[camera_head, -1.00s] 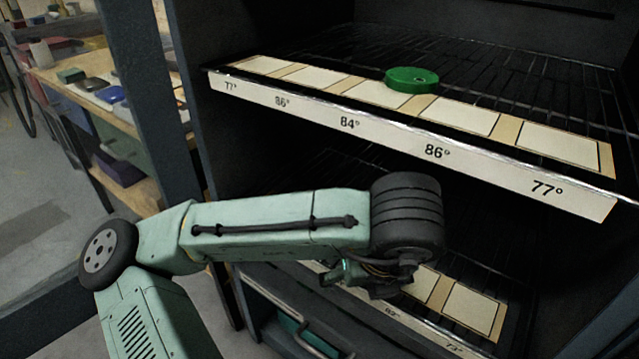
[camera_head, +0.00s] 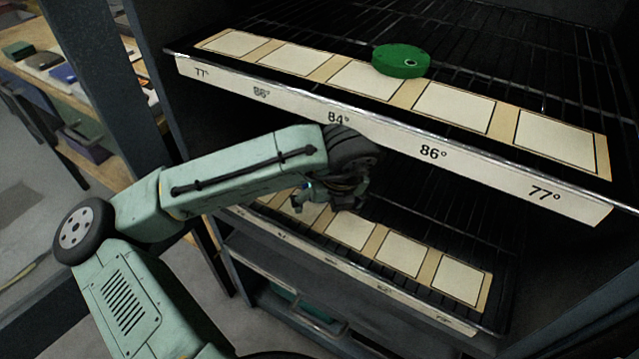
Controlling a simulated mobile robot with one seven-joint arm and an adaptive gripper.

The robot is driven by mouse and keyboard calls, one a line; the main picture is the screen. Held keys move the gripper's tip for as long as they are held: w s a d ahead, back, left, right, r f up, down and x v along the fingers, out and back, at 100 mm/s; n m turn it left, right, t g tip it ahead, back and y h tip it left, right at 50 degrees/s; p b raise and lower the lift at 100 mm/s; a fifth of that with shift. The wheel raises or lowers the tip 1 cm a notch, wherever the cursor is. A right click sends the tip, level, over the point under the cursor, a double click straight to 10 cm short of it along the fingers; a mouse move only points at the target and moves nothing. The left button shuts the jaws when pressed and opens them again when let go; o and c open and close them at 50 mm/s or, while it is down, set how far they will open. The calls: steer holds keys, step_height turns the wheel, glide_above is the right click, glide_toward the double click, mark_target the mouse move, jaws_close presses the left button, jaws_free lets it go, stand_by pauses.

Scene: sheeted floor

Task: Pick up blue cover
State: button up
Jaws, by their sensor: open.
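My gripper (camera_head: 328,203) is open at the end of my green arm, in front of the rack between its upper and lower shelves. Its fingers are small and dark, and I see nothing between them. A small blue item (camera_head: 63,74) lies on the wooden bench at the far left, well away from my gripper. It is too small to tell whether it is the blue cover. I see no other clear blue cover. A round green disc (camera_head: 401,62) lies on the upper shelf, above and to the right of my gripper.
The upper shelf's label strip (camera_head: 430,152) runs above my gripper. The lower shelf holds bare pale cards (camera_head: 402,251). A dark rack post (camera_head: 110,90) stands between the rack and the bench. Several other items lie on the bench. Grey floor shows at left.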

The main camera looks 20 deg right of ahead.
steer(key=w, duration=0.4)
steer(key=shift+w+d, duration=0.25)
steer(key=shift+w, duration=0.1)
steer(key=shift+w+f, duration=0.2)
steer(key=shift+w, duration=0.15)
steer(key=shift+w+f, duration=0.1)
steer(key=shift+f, duration=0.25)
steer(key=shift+c, duration=0.2)
steer(key=c, duration=1.4)
steer(key=shift+d+r+p, duration=0.15)
steer(key=shift+r+p, duration=0.25)
steer(key=shift+p, duration=0.35)
